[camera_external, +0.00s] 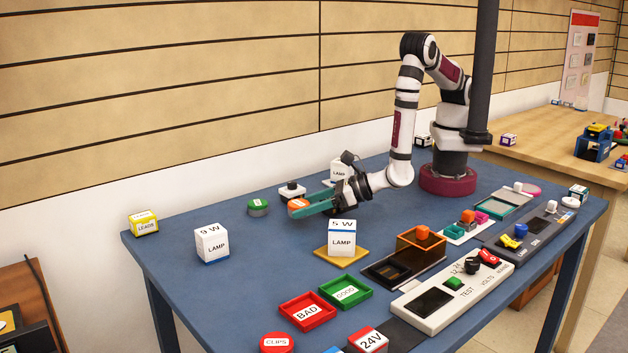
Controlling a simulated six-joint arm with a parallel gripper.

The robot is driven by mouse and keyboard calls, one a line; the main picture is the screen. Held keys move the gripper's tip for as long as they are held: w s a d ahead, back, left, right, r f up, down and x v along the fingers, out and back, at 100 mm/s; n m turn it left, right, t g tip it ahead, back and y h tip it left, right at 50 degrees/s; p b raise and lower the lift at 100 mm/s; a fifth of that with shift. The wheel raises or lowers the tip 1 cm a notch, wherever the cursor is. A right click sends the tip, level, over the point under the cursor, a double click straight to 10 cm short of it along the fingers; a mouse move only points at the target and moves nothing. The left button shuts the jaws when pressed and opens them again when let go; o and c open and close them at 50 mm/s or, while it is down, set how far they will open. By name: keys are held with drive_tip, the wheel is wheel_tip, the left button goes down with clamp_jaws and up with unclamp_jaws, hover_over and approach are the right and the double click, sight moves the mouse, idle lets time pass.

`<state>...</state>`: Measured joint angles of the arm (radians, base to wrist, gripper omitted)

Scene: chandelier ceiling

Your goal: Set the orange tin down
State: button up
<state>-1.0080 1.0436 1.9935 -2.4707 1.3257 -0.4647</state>
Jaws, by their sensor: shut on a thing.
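My gripper (318,204) reaches out to the left, low over the blue table (190,272), with its teal fingers shut on the orange tin (298,204). The tin is small and round with an orange top, and it sits at the fingertips. The fingers hide part of it. I cannot tell whether its underside touches the table or hangs just above it.
A green tin (258,207) is left of the gripper, and a white-and-black item (292,190) is just behind it. A 5 W lamp box (342,238) stands in front on a yellow pad. A 9 W lamp box (211,243) is further left. The table between them is clear.

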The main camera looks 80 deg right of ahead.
drive_tip(key=shift+f, duration=1.45)
drive_tip(key=o, duration=1.4)
drive_tip(key=shift+f, duration=0.1)
